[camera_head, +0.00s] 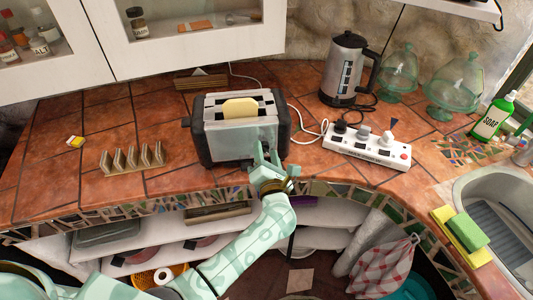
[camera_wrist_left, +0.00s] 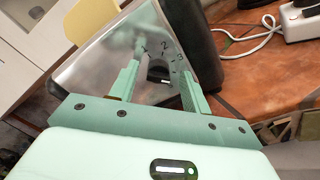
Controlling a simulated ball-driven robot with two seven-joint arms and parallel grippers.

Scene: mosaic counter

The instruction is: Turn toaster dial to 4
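The toaster (camera_head: 216,142) stands on the tiled counter, silver with black ends and a yellow slice of bread (camera_head: 240,108) in its top. In the left wrist view, its metal front (camera_wrist_left: 95,78) carries a small dark dial (camera_wrist_left: 158,72) with the numbers 2 and 3 beside it. The dial's setting is too small to read, and I cannot make out a 4. My left gripper (camera_head: 266,157) is at the right part of the toaster's front. In the wrist view its fingers (camera_wrist_left: 158,84) are apart, one on each side of the dial. My right gripper is not in view.
A white power strip (camera_head: 366,152) and its cables lie right of the toaster. A kettle (camera_head: 347,70), glass domes (camera_head: 455,85) and a green soap bottle (camera_head: 494,117) stand farther right. A wooden rack (camera_head: 132,160) stands left. The counter between rack and toaster is clear.

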